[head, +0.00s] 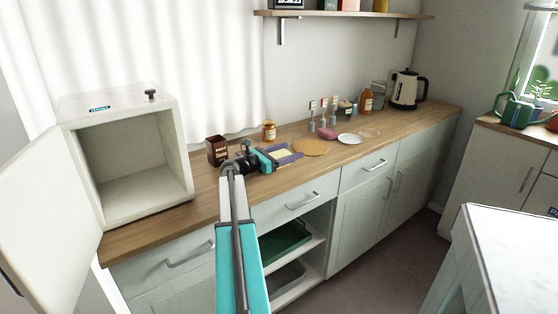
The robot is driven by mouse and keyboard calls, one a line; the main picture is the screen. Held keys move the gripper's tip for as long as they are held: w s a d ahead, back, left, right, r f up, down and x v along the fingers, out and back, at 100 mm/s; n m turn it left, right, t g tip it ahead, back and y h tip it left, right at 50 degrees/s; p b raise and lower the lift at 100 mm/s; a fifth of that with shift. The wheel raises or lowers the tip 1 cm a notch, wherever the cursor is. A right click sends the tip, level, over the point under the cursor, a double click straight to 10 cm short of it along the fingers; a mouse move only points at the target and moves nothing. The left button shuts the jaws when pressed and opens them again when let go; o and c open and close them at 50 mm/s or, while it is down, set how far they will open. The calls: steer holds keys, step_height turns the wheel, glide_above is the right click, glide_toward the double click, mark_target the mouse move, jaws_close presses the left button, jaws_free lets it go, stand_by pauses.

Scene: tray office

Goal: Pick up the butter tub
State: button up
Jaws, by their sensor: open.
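My gripper (291,154) reaches over the wooden counter (205,205) from the front and points to the right. Its two fingers are apart. A small pale yellow thing (281,155), which looks like the butter tub, shows between the fingers. The gripper partly hides it, and I cannot tell whether either finger touches it. It appears to be at counter height.
A dark brown container (217,151) and an orange-lidded jar (268,130) stand behind my gripper. A round board (311,147), a pink item (327,133) and a white plate (349,139) lie to the right. An open white cabinet (125,150) stands at left, a kettle (405,90) far right.

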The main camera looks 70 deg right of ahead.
steer(key=shift+s+d, duration=0.2)
steer(key=shift+d, duration=0.1)
stand_by(0.4)
steer(key=c, duration=1.3)
steer(key=shift+c, duration=0.2)
steer(key=shift+r, duration=0.1)
step_height(320, 180, up, 10)
